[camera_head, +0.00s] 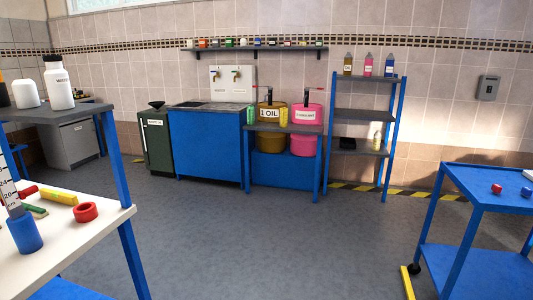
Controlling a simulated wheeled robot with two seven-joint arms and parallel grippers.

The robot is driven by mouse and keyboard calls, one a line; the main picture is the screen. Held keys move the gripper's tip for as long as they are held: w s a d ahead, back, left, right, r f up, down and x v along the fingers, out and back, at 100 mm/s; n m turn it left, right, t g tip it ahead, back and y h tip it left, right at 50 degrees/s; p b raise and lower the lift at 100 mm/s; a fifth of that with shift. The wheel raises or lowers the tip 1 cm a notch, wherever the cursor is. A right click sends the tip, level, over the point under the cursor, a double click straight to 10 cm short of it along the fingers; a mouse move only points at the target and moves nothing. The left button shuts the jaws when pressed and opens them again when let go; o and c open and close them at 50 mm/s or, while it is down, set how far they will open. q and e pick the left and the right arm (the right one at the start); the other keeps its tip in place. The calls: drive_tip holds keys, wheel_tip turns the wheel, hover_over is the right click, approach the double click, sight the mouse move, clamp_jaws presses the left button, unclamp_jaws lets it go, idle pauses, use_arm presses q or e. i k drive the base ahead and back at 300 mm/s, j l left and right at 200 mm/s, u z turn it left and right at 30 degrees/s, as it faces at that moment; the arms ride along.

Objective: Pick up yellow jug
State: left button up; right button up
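A dark yellow jug (270,112) with a white label reading OIL stands on a blue-legged bench by the back wall, with a pump-like fitting on top. A pink jug (307,113) with a label stands just right of it. A small yellow container (283,117) stands between them, partly in front. Under the bench top are another dark yellow container (264,144) and a pink one. Neither of my grippers is in view.
A blue rack (365,117) stands right of the bench, a blue sink cabinet (207,146) left of it. A white-topped table (108,213) is at near left, a blue cart (490,188) at near right. The grey floor (270,235) between is clear.

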sight(284, 111)
drive_tip(key=i+z, duration=0.25)
drive_tip(key=i, duration=2.65)
drive_tip(key=i+l, duration=0.15)
drive_tip(key=i, duration=2.25)
